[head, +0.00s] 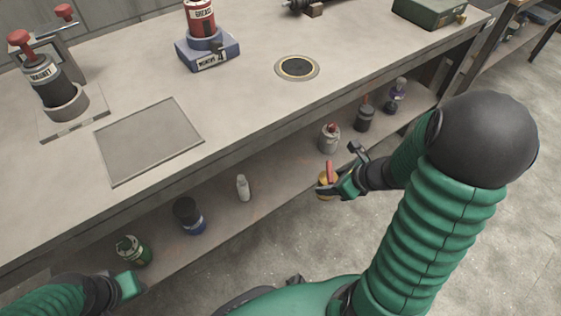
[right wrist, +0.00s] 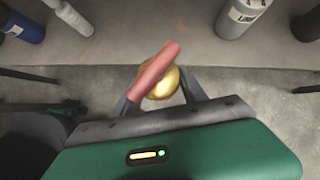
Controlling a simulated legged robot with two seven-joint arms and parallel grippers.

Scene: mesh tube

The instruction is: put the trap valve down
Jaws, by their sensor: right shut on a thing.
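The trap valve (head: 325,190) is a brass body with a red handle. In the head view it is at the front edge of the lower shelf, and I cannot tell whether it touches the shelf. My right gripper (head: 334,186) is shut on it. In the right wrist view the brass body of the valve (right wrist: 166,84) sits between the two fingers of my right gripper (right wrist: 163,92), with the red handle slanting across. The fingers partly hide the body. My left gripper (head: 130,285) is at the lower left of the head view, and its fingers cannot be made out.
The lower shelf (head: 275,180) holds a white bottle (head: 243,188), a grey can with a red top (head: 329,138), a dark jar (head: 364,117) and several other containers. Bare shelf shows between the white bottle and the grey can. The workbench top (head: 235,105) overhangs the shelf.

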